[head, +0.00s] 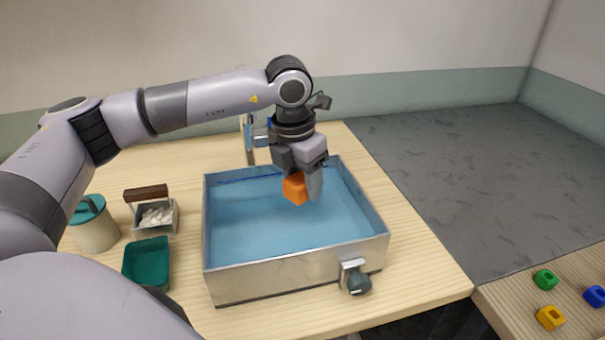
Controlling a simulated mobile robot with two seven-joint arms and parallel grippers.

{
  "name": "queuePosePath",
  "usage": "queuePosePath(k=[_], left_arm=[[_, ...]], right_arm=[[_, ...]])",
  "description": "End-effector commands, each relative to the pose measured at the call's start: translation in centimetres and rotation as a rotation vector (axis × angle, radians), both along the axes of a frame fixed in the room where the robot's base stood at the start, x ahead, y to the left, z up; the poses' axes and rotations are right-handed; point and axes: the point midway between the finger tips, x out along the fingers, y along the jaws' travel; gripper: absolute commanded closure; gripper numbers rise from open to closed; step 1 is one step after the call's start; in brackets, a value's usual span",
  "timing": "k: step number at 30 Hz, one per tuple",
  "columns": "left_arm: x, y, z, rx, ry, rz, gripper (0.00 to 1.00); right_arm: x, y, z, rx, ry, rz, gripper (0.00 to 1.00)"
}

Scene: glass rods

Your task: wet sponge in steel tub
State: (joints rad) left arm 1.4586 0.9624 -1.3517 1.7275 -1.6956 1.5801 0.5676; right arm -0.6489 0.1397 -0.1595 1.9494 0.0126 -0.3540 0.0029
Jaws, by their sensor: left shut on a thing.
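The steel tub (265,277) stands on the wooden table and is filled with blue water (245,225). My left gripper (301,187) comes down over the right half of the tub and is shut on the orange sponge (294,188). The sponge is partly hidden by the gripper fingers. I cannot tell whether the sponge touches the water. A tap knob (357,280) is on the tub's front wall. My right gripper is not in view.
Left of the tub are a teal tray (147,262), a small box of white pieces (155,217), a brown block (146,193) and a lidded canister (95,226). Coloured pieces, one of them green (545,279), lie on another wooden surface at the lower right.

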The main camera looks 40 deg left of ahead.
Motion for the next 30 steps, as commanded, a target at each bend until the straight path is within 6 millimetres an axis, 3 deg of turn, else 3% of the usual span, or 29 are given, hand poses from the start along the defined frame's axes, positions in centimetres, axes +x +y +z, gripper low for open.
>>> queuePosePath(k=[4,21,30], left_arm=[[0.0,0.0,-2.5,0.000,0.001,0.001,0.77],[0.0,0.0,-9.3,-0.001,0.000,-0.002,0.77],[0.0,0.0,-11.3,0.000,0.000,-0.002,0.77]], right_arm=[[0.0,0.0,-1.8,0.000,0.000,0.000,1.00],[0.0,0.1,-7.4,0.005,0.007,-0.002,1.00],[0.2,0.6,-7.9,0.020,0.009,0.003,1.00]])
